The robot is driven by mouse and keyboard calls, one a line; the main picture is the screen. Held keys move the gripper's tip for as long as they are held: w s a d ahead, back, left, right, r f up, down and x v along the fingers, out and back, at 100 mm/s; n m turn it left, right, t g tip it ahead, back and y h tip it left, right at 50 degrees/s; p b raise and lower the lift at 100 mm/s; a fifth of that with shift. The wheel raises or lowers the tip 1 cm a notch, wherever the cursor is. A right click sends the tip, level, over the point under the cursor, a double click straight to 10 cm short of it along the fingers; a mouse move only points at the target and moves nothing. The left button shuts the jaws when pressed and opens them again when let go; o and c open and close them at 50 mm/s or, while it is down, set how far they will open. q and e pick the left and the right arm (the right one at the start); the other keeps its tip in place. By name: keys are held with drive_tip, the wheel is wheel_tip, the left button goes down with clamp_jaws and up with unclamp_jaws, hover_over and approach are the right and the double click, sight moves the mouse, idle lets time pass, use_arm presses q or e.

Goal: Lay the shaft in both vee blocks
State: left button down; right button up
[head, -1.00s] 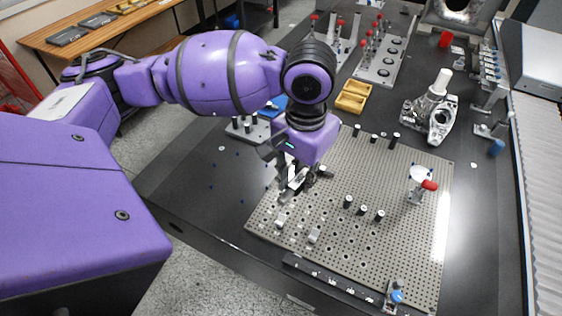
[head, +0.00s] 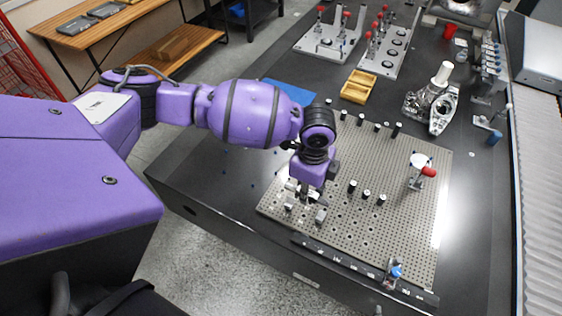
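Two small light grey vee blocks stand near the front left edge of the perforated plate (head: 400,225), the left vee block (head: 289,207) and the right vee block (head: 321,216). My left gripper (head: 303,197) points down just behind and above them, close to the gap between the two. A pale, narrow piece shows at its fingers, roughly in line with the blocks. It may be the shaft, but it is too small and too covered to be sure. Whether the fingers are closed on it does not show. My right gripper is out of view.
Several black pins with light tops (head: 367,194) stand on the plate right of the gripper. A red-handled clamp (head: 421,168) stands further right. A yellow tray (head: 358,86) and a metal casting (head: 433,103) lie behind the plate. The plate's right front is largely clear.

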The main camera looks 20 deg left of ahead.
sight(289, 206)
use_arm(q)
drive_tip(key=shift+f+b, duration=0.3)
drive_tip(key=shift+f, duration=0.4)
drive_tip(key=shift+f+b, duration=0.45)
drive_tip(key=shift+f, duration=0.35)
wheel_tip(289, 206, down, 3)
drive_tip(key=shift+w+r+b, duration=0.1)
drive_tip(key=shift+b, duration=0.8)
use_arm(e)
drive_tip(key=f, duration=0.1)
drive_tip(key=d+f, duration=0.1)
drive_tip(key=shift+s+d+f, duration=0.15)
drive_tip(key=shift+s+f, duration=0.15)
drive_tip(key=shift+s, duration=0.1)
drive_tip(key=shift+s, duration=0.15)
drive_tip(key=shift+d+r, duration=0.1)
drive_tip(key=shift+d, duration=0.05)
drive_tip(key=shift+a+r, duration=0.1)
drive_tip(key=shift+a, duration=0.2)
use_arm(q)
drive_tip(key=shift+p, duration=0.35)
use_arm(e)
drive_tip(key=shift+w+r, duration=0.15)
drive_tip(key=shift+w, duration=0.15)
